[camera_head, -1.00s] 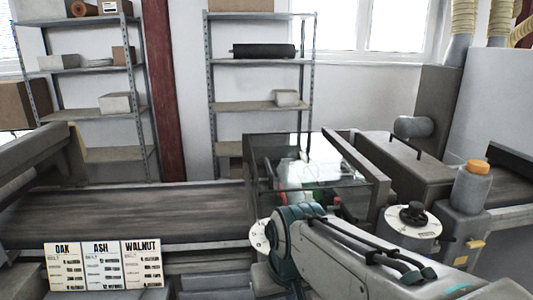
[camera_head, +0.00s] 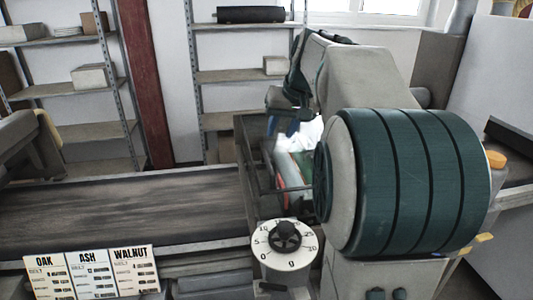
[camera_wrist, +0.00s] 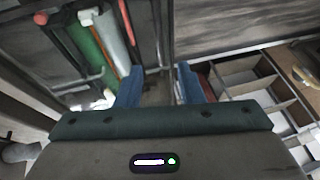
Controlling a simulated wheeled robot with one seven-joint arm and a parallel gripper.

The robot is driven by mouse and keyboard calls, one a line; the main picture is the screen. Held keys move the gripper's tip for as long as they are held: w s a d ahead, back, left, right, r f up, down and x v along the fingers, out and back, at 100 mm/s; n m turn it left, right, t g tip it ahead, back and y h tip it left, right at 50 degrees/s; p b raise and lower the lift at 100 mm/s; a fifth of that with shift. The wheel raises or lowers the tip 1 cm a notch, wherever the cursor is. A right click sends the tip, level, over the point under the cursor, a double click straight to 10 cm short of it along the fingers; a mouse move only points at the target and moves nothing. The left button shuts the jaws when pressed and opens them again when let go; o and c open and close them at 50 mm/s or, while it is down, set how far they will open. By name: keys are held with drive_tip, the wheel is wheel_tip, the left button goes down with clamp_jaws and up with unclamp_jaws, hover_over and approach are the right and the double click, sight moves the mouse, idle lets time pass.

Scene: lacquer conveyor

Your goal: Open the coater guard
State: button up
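The coater guard (camera_head: 241,150) is a dark-framed, see-through box over the coater at the end of the conveyor. My arm hides its right part, and I cannot tell its exact lid position. My gripper (camera_head: 288,124) hangs over the guard's far part, pointing down, with blue fingers. In the wrist view my gripper (camera_wrist: 160,80) has its fingers apart, with a dark frame edge running up from the gap. I cannot tell whether they touch it. Green and white rollers (camera_wrist: 90,42) and a red rod (camera_wrist: 127,20) show left of the fingers.
A white numbered dial (camera_head: 285,246) stands in front of the guard. The conveyor belt (camera_head: 120,205) runs left, with OAK, ASH and WALNUT cards (camera_head: 90,271) in front. Shelves (camera_head: 240,76) stand behind. A divided tray (camera_wrist: 250,85) shows at right in the wrist view.

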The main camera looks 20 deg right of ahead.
sight(268, 160)
drive_tip(key=p+x, duration=0.1)
drive_tip(key=x, duration=1)
drive_tip(key=shift+f, duration=0.1)
clamp_jaws()
